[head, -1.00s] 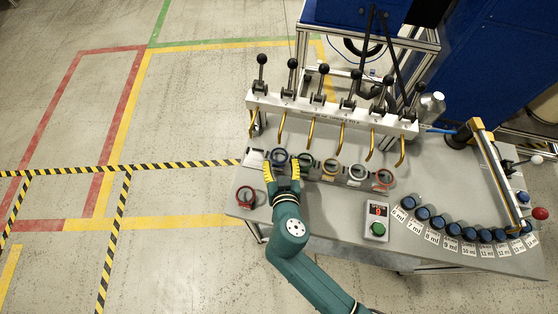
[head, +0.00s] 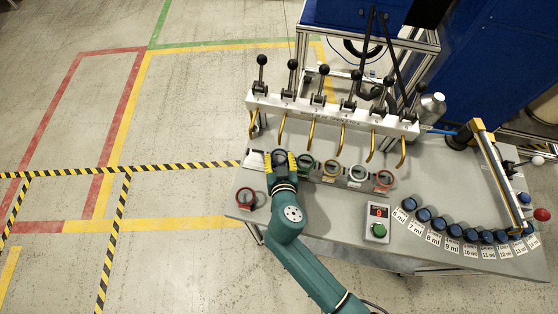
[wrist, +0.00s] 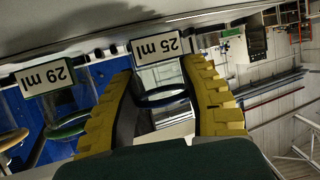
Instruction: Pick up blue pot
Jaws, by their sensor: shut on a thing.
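The blue pot (head: 279,155) is a clear pot with a blue rim at the left end of the row under the taps. My gripper (head: 285,161) reaches it from the front, its yellow fingers on either side of the pot and shut on it. In the wrist view the blue rim of the pot (wrist: 163,98) shows between the two yellow fingers (wrist: 160,112). The fingers and wrist hide much of the pot in the head view. I cannot tell whether it is lifted.
Pots with green (head: 305,162), yellow (head: 330,167), white (head: 357,173) and red (head: 384,179) rims stand to the right. Another red-rimmed pot (head: 247,197) stands front left. Bent brass taps (head: 312,135) hang close behind. A button box (head: 377,225) stands to the right.

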